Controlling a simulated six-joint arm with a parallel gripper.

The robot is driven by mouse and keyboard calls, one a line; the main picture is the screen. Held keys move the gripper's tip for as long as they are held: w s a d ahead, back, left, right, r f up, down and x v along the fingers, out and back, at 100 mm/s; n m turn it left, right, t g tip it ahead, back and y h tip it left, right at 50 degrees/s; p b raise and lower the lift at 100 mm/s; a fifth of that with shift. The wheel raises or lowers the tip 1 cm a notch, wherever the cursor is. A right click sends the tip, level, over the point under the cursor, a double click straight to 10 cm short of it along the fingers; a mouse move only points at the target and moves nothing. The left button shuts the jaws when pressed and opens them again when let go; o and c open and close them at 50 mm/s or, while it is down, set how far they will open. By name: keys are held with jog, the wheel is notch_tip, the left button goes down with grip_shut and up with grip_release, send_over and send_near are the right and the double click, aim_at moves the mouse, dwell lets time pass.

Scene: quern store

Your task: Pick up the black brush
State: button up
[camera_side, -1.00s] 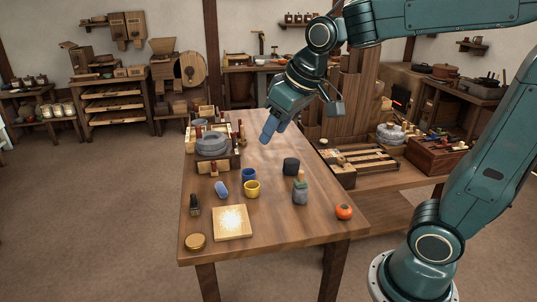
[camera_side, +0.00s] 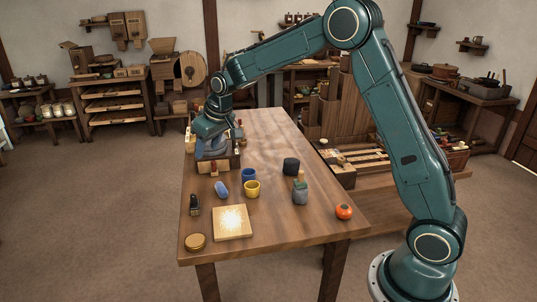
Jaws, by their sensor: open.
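A small dark object (camera_side: 195,205) that looks like the black brush stands near the left edge of the table, left of the pale square board. It is too small to make out bristles. My gripper (camera_side: 208,153) is at the far left of the table, over the grey stone quern, pointing down. It is open, and nothing shows held in it. It is well behind the dark object and apart from it. My gripper hides most of the quern.
On the table (camera_side: 275,230) are a blue rounded piece (camera_side: 221,189), a blue cup (camera_side: 248,175), a yellow cup (camera_side: 252,189), a black cylinder (camera_side: 291,166), a grey bottle (camera_side: 300,193), an orange fruit (camera_side: 344,212), the square board (camera_side: 232,223) and a round lid (camera_side: 195,241).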

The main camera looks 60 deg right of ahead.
send_near(193, 195)
notch_tip(193, 195, up, 3)
jog(key=shift+s+d, duration=0.2)
jog(key=shift+s, duration=0.25)
jog(key=shift+x, duration=4.2)
jog(key=shift+f, duration=0.2)
jog(key=shift+x, duration=2.4)
jog(key=shift+s+a, duration=0.1)
jog(key=shift+a, duration=0.05)
jog(key=shift+c, duration=0.3)
grip_shut()
